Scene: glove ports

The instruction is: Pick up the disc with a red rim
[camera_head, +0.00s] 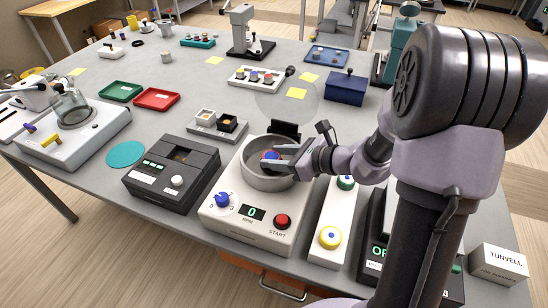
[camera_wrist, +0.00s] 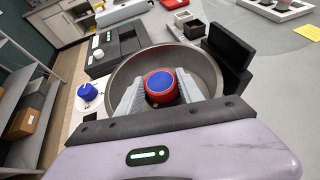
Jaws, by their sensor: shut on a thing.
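The disc with a red rim (camera_wrist: 161,86) has a blue top and sits between my fingers in the wrist view. In the head view the disc (camera_head: 270,156) shows small inside the round metal bowl of a white machine. My gripper (camera_head: 278,158) reaches into the bowl (camera_head: 249,178) from the right and is shut on the disc. In the wrist view my gripper (camera_wrist: 162,92) has one grey finger on each side of the disc. The bowl (camera_wrist: 207,66) surrounds the fingers. Whether the disc touches the bowl floor is hidden.
The white machine (camera_head: 243,229) has a blue knob, a display and a red START button. Its transparent round lid (camera_head: 287,100) stands raised behind the bowl. A dark grey box (camera_head: 172,170) is to the left, a white panel with buttons (camera_head: 333,215) to the right.

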